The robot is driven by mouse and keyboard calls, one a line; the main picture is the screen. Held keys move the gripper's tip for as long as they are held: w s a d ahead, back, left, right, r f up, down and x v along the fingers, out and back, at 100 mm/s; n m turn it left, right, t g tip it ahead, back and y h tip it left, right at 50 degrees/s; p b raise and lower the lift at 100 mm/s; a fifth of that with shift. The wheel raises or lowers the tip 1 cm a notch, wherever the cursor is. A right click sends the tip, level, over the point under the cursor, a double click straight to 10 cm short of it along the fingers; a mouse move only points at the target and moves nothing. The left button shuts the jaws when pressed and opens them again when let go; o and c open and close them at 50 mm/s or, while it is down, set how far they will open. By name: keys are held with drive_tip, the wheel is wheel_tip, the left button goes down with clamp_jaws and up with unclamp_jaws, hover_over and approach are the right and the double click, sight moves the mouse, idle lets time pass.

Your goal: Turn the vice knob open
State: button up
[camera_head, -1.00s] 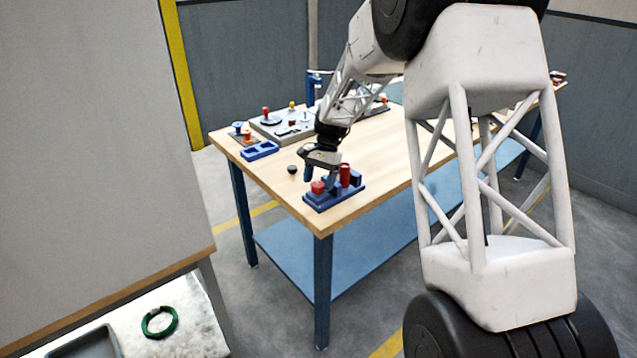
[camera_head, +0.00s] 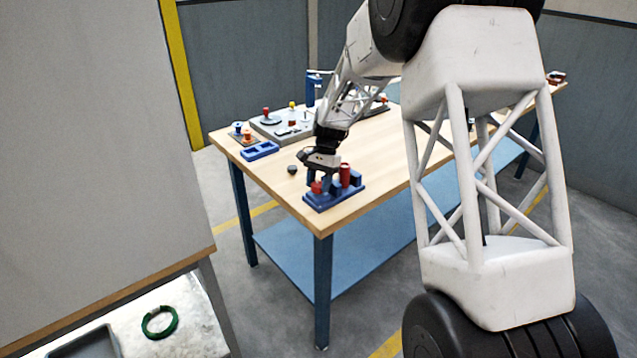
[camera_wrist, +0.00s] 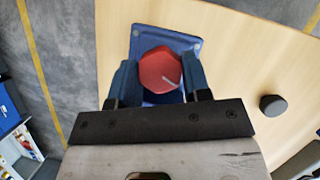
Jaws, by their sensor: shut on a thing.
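The blue vice (camera_head: 345,196) sits near the front corner of the wooden table. Its red knob (camera_head: 316,187) is at the left end of the vice, and a red cylinder (camera_head: 345,174) stands upright in it. In the wrist view the knob (camera_wrist: 160,70) is a rounded red cap with a pale line, above the blue base (camera_wrist: 185,43). My gripper (camera_wrist: 158,80) points down with one blue finger on each side of the knob, shut on it. The gripper also shows in the head view (camera_head: 323,178), partly covering the knob.
A small dark round piece (camera_head: 292,169) lies on the table (camera_head: 250,182) near the vice; the wrist view shows it to the right (camera_wrist: 272,105). The table edge is close to the vice.

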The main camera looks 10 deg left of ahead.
drive_tip(key=n+h, duration=0.1)
drive_tip(key=n, duration=0.4)
drive_tip(key=shift+h, duration=0.4)
drive_tip(key=o, duration=0.9)
drive_tip(key=shift+g, duration=0.3)
drive_tip(key=shift+m, duration=0.3)
drive_tip(key=m+y, duration=0.2)
drive_tip(key=m, duration=0.2)
drive_tip(key=shift+m, duration=0.4)
drive_tip(key=v, duration=0.8)
drive_tip(key=shift+s+d+r+n+t+h, duration=0.3)
drive_tip(key=shift+s+d+r+n+t, duration=0.45)
drive_tip(key=shift+s+d+r, duration=2.05)
drive_tip(key=shift+s+d+r+n+t+h, duration=0.3)
drive_tip(key=shift+s+d+r+t, duration=1.15)
drive_tip(key=shift+s, duration=2.75)
drive_tip(key=shift+s+d+r+n+t+h, duration=0.3)
drive_tip(key=shift+s+d+r+n+t, duration=0.3)
drive_tip(key=shift+s+d+r, duration=1.75)
